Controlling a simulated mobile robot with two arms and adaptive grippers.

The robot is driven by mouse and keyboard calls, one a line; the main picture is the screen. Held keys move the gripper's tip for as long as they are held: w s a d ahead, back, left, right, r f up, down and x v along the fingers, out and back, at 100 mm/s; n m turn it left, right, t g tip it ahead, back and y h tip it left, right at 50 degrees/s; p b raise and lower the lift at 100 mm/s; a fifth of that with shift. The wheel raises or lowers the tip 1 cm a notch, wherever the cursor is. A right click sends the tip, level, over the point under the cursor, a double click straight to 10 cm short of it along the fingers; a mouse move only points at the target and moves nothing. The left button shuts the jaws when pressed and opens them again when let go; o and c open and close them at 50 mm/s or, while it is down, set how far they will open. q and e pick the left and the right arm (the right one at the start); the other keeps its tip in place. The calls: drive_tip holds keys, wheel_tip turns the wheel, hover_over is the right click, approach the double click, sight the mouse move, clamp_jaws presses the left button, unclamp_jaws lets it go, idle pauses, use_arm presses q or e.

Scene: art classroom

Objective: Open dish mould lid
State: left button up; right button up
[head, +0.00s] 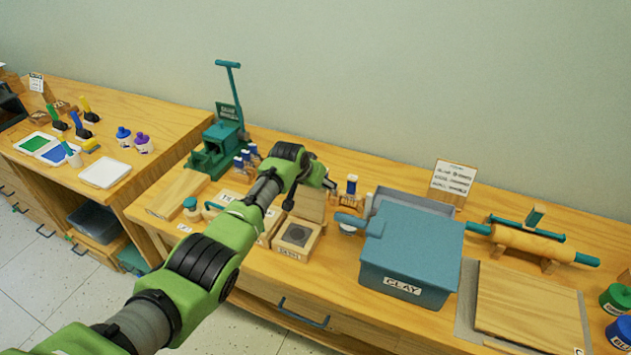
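The dish mould (291,251) is a small square wooden box with a front label, on the bench left of the clay bin. A dark round hollow shows in its top. A wooden panel, which looks like its lid (312,207), stands raised at the back edge. My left arm reaches in from the lower left and passes over the bench left of the mould. My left gripper (324,182) is just above and behind the raised panel. Its fingers are small and partly hidden, so I cannot tell whether they are open or touching the panel. My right gripper is out of view.
A rolling pin (530,243) and a wooden board (528,305) lie farther right. A green press (219,140) stands back left. My arm covers other moulds.

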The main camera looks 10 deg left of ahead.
use_arm(q)
drive_tip(key=v, duration=1.2)
idle(0.4)
drive_tip(key=shift+d, duration=0.1)
